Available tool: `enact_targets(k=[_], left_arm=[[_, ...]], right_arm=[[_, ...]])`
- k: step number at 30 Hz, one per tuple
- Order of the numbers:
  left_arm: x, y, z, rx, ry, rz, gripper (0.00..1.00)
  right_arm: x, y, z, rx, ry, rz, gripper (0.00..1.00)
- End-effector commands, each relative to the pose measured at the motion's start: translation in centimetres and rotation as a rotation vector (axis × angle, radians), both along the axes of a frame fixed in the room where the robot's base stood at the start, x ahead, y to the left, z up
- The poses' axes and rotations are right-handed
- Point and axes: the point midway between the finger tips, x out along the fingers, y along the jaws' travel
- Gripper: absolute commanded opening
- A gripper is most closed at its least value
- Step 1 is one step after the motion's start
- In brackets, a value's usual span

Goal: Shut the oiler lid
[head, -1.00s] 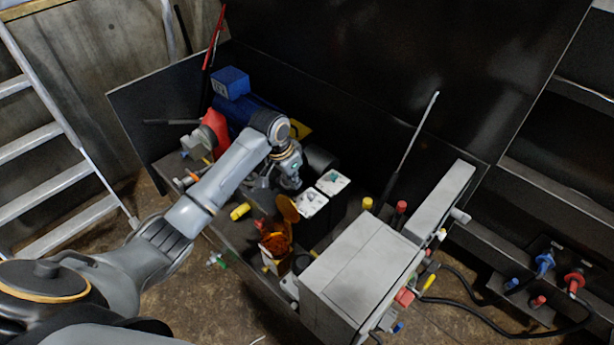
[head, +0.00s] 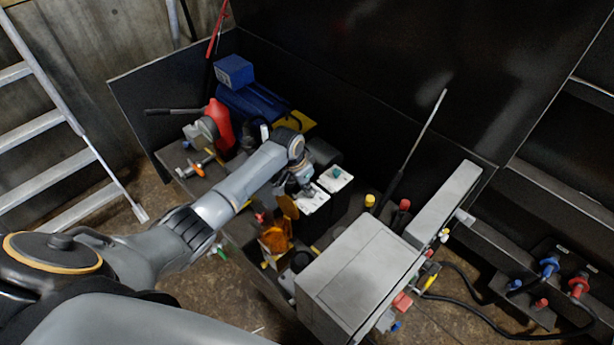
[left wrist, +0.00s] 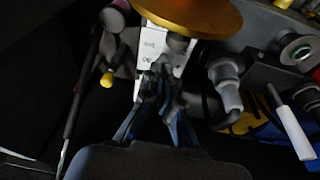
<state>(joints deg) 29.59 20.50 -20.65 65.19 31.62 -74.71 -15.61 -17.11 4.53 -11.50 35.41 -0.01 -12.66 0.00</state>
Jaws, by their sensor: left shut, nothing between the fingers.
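The oiler (head: 275,238) is an orange, see-through cup on the machine's deck in the head view. Its round orange lid (head: 288,206) stands raised, on edge, at the cup's back side. In the left wrist view the lid (left wrist: 190,14) is a gold disc at the top edge, and the cup is not clearly seen. My left gripper (head: 303,191) is low behind the lid, over the near white-topped block. It is shut and empty; its fingers also show in the left wrist view (left wrist: 163,92). I cannot tell whether it touches the lid. My right gripper is out of view.
Two white-topped dark blocks (head: 335,179) stand right beside the gripper. A large grey box (head: 358,275) is right of the oiler. A blue motor (head: 250,100) and a red part (head: 219,125) lie behind my arm. A thin rod (head: 425,130) rises at the right.

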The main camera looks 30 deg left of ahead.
Motion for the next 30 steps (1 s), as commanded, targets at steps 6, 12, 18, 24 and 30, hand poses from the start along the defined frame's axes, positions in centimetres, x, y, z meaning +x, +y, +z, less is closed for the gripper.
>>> enact_targets(k=[6,12,18,24,30], left_arm=[[-2.0,1.0,0.5,0.001,0.0,0.001,0.0],[-2.4,1.1,0.4,0.0,-0.001,0.0,0.0],[-2.4,1.1,0.4,0.0,-0.001,0.0,0.0],[-2.4,1.1,0.5,-0.005,-0.016,0.001,0.0],[-2.5,1.1,0.6,-0.02,-0.057,0.0,0.0]], right_arm=[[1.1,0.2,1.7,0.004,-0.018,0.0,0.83],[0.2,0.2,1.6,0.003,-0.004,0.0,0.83],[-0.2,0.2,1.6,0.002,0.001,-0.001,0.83],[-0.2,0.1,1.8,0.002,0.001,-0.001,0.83],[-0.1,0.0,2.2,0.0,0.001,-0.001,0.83]])
